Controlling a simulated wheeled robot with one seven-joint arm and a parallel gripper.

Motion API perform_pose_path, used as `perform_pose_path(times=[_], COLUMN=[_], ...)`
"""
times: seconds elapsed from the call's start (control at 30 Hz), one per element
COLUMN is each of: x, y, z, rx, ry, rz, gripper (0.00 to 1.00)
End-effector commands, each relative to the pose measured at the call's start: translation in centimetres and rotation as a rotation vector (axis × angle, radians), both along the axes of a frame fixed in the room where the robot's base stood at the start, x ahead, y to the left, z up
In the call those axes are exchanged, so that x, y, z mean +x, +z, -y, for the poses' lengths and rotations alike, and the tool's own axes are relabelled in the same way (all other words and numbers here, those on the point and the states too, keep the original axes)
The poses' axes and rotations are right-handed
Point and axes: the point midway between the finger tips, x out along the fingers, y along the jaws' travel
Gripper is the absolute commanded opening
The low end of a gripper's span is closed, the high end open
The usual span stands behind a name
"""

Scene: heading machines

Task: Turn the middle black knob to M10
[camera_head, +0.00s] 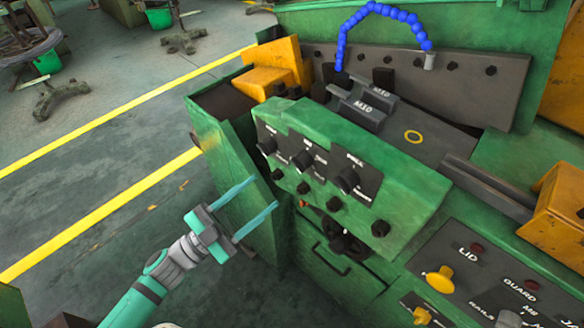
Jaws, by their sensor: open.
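The small white markings around the knobs are too small to read. My gripper (266,194) is open and empty, with two teal fingers pointing right. In the picture it is to the lower left of the middle knob, in front of the machine, apart from the knobs.
Several small black knobs (335,203) line the face below the plate. A black handle (345,243) juts out lower down. Dark blocks marked M10 (362,112) lie on top. A yellow LID knob (440,280) is at lower right. Open floor lies left.

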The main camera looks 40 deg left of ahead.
Motion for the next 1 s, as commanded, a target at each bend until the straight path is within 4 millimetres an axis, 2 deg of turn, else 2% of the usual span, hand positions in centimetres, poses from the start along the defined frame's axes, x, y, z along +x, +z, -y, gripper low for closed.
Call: perform_pose_path(times=[0.4,0.6,0.8,1.0], x=[6.1,8.4,9.3,9.3], y=[2.2,3.0,3.3,3.3], z=[1.9,2.5,2.7,2.7], rx=[0.000,0.000,0.000,0.000], ry=[-0.003,-0.001,0.002,0.002], rz=[0.001,0.000,-0.001,-0.002], gripper=[0.50,0.50,0.50,0.50])
